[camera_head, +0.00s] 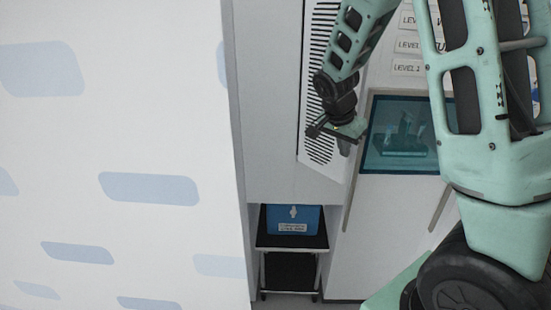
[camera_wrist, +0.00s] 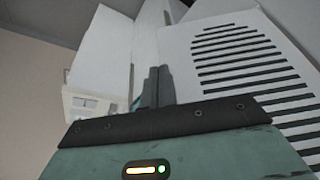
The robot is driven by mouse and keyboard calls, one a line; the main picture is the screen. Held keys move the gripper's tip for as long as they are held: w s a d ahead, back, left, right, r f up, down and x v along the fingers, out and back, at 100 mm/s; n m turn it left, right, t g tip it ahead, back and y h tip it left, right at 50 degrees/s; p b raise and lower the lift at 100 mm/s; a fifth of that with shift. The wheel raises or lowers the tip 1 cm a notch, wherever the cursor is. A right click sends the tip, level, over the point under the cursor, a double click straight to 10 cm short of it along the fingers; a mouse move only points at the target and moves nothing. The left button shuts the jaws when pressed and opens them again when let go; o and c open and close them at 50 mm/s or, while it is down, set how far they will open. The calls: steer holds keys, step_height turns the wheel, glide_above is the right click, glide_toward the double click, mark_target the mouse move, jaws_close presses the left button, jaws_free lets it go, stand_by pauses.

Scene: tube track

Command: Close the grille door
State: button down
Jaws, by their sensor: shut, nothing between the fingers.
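The grille door (camera_head: 318,82) is a white panel with rows of dark slots, upright in the middle of the head view. It stands at an angle to the pale wall beside it, and my arm hides part of it. Its slotted face also fills the right of the wrist view (camera_wrist: 245,62). My gripper (camera_head: 340,136) is in front of the door's lower part in the head view. Its shut, empty fingers show in the wrist view (camera_wrist: 154,88), left of the slots. I cannot tell whether they touch the door.
A blue box (camera_head: 293,219) sits on a dark-topped cart (camera_head: 290,242) in a low recess below the door. A teal-tinted window (camera_head: 400,162) and level signs (camera_head: 407,68) are to the right. A large white patterned surface (camera_head: 130,130) fills the left.

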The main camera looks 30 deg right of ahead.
steer(key=w+d+n+t+y, duration=0.1)
steer(key=w+d+n, duration=0.4)
steer(key=d, duration=0.6)
steer(key=shift+n+t+y+p, duration=0.4)
steer(key=shift+n+t, duration=0.3)
steer(key=shift+n, duration=0.6)
